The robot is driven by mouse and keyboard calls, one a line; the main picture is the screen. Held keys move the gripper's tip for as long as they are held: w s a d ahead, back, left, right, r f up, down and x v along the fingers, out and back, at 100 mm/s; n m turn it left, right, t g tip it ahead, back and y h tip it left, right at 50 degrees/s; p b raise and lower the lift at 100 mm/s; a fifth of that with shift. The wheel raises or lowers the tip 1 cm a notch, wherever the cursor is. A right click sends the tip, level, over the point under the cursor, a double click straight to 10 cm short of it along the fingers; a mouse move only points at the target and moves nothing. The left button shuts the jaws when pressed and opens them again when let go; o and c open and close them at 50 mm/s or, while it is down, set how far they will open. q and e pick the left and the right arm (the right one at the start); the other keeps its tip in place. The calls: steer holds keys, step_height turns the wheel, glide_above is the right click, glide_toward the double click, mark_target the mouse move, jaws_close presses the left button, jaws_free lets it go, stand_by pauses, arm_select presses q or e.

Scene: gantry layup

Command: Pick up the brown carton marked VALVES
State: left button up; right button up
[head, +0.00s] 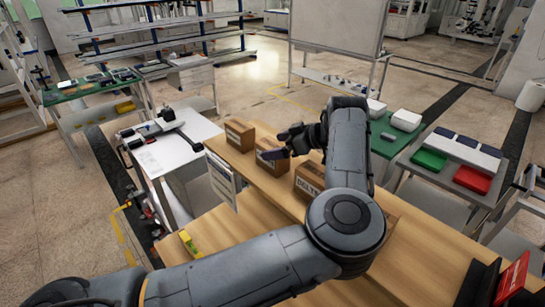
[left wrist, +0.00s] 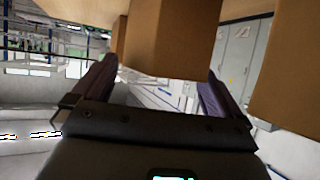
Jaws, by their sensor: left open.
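Three brown cartons stand in a row on the wooden bench (head: 225,240). The left carton (head: 239,134) has a label too small to read. The middle carton (head: 265,160) is partly covered by my left gripper (head: 276,143), and its label cannot be read. The right carton (head: 306,181) has a dark label that looks like BOLTS. I cannot read VALVES on any. My left gripper is open and empty by the middle carton. In the left wrist view, a carton (left wrist: 174,40) shows between and beyond the spread fingers (left wrist: 158,72); contact cannot be told. My right gripper is out of view.
In the left wrist view, other cartons flank on the left (left wrist: 119,38) and right (left wrist: 288,75). A yellow item (head: 188,243) lies at the bench's left edge.

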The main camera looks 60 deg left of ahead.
arm_select(q)
steer(key=shift+c, duration=0.5)
steer(key=shift+a+f, duration=0.1)
jaws_close()
